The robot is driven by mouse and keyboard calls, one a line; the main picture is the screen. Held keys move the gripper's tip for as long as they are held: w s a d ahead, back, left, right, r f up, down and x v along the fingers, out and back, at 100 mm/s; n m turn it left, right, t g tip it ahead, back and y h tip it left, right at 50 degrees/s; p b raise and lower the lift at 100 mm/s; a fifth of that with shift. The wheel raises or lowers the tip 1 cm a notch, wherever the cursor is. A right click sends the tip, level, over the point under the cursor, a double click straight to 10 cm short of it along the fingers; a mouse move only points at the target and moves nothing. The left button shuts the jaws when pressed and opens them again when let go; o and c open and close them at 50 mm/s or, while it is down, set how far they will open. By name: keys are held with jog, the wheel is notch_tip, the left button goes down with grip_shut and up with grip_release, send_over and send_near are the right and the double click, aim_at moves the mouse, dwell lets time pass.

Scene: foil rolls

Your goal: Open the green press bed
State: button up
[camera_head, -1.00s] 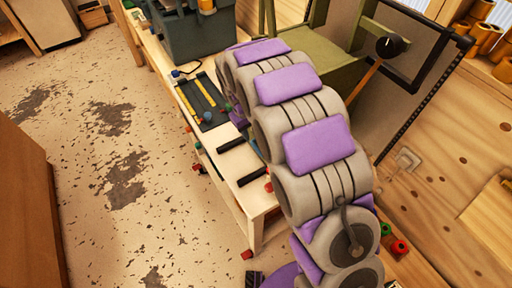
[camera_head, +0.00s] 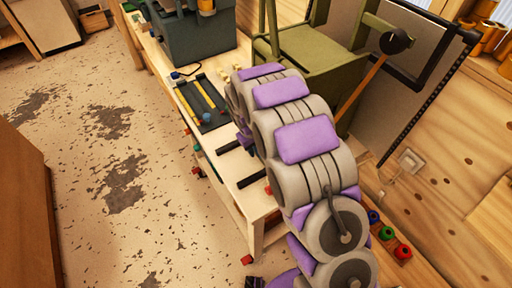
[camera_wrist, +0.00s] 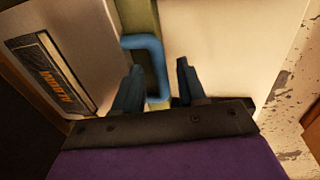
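The green press (camera_head: 318,58) stands at the back of the bench in the head view, with upright green posts and a dark round knob (camera_head: 396,41) at its right. In the wrist view, a blue U-shaped handle (camera_wrist: 143,41) sits on an olive-green strip (camera_wrist: 141,17). My gripper (camera_wrist: 159,66) is open, with its two dark blue fingers apart. The handle's long bar shows between the fingers. I cannot tell whether either finger touches it. My arm hides my gripper and the handle in the head view.
The wooden bench (camera_head: 247,203) carries a dark tray with yellow strips (camera_head: 205,103) and a grey-blue box (camera_head: 195,35). Red, green and blue spools (camera_head: 388,233) lie right of my arm. Speckled floor (camera_head: 90,200) is open at left.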

grip_shut()
dwell(0.5)
jog(key=s+a+p, duration=0.4)
jog(key=s+a, duration=0.5)
jog(key=a, duration=0.4)
jog(key=shift+a, duration=0.15)
jog(key=shift+s, duration=0.1)
grip_release()
